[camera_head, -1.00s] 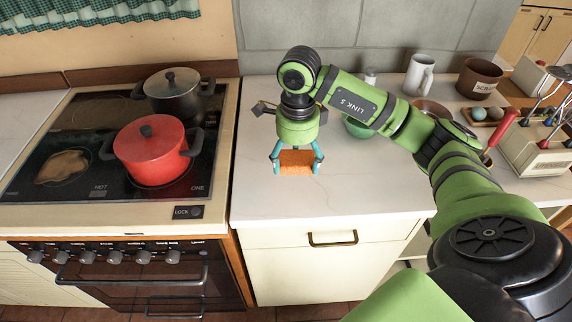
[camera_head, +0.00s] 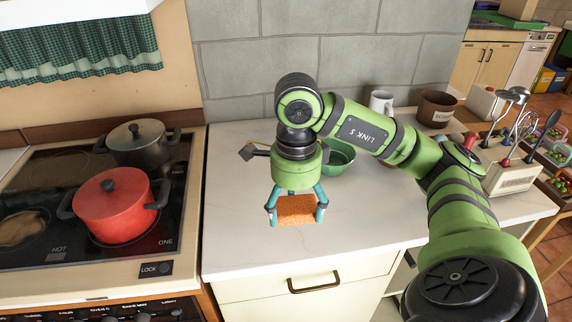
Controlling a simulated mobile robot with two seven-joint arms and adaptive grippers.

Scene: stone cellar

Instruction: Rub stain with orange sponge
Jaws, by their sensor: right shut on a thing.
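The orange sponge (camera_head: 296,209) is held between the teal fingers of my right gripper (camera_head: 296,212), in the middle of the head view. The gripper points down and is shut on the sponge, over the white worktop; I cannot tell whether the sponge touches the surface. A brown stain (camera_head: 20,228) lies on the black glass hob at the left edge of the view, partly cut off by the frame. The gripper is well to the right of the stain, with the red pot between them. My left gripper is not in view.
A red pot (camera_head: 112,208) and a dark pot (camera_head: 137,146) stand on the hob (camera_head: 60,256). A green bowl (camera_head: 338,157), a white mug (camera_head: 381,102) and a brown pot (camera_head: 436,108) are behind my right arm.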

